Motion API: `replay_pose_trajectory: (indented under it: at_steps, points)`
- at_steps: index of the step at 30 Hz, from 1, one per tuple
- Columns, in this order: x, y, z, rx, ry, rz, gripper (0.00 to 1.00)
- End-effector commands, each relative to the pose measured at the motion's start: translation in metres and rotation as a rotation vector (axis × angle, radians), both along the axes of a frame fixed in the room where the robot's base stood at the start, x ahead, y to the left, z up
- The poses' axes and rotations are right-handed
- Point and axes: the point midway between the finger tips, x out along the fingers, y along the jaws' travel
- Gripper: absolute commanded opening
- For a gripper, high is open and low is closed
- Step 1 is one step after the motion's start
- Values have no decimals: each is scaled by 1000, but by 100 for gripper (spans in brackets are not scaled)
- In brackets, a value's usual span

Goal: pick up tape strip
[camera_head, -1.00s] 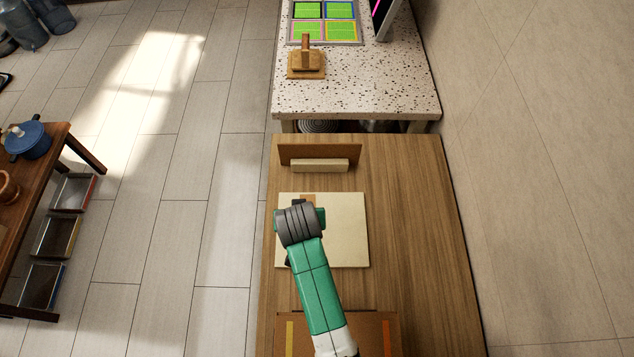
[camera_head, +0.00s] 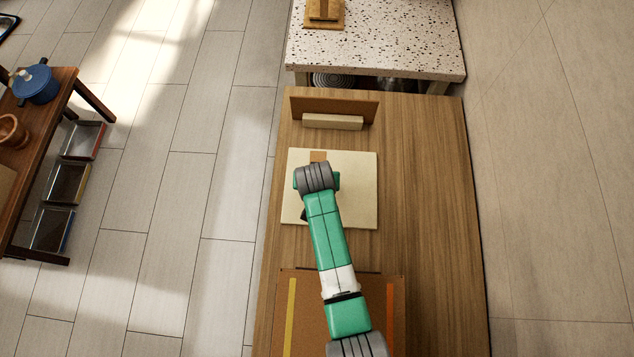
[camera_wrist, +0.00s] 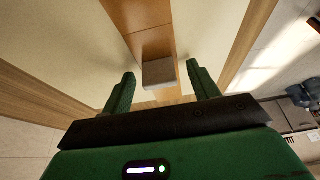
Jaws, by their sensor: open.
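My gripper (camera_wrist: 163,84) is open in the wrist view, its two green fingers apart. Between and just beyond the fingertips is a small greyish block-like piece (camera_wrist: 158,72), on or above a brown strip (camera_wrist: 150,42). The brown strip runs across a cream board (camera_wrist: 205,35). In the head view my wrist is over the cream board (camera_head: 358,190) and hides its left middle; a bit of brown strip (camera_head: 318,156) shows at its far edge. A yellow strip (camera_head: 290,315) and an orange strip (camera_head: 390,315) lie on a brown panel. I cannot tell which is the tape strip.
The wooden table (camera_head: 430,220) is clear to the right. A brown upright panel (camera_head: 340,104) with a pale block (camera_head: 332,122) stands beyond the board. The brown front panel (camera_head: 305,300) is partly under my arm. A speckled counter (camera_head: 400,45) is farther back.

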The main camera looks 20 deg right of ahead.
Motion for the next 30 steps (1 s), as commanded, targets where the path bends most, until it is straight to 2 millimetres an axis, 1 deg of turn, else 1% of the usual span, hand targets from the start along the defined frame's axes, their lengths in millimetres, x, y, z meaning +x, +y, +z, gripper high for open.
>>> replay_pose_trajectory:
  at_steps: [3,4,8,9,11,17,20,27,30]
  points:
    - [0,0,1,0,0,0,60]
    - [0,0,1,0,0,0,56]
    - [0,0,1,0,0,0,31]
    - [0,0,1,0,0,0,23]
    - [0,0,1,0,0,0,13]
    - [0,0,1,0,0,0,13]
    - [0,0,10,0,-2,0,13]
    - [1,0,66,0,-3,-1,13]
    - [1,0,85,-1,-4,0,13]
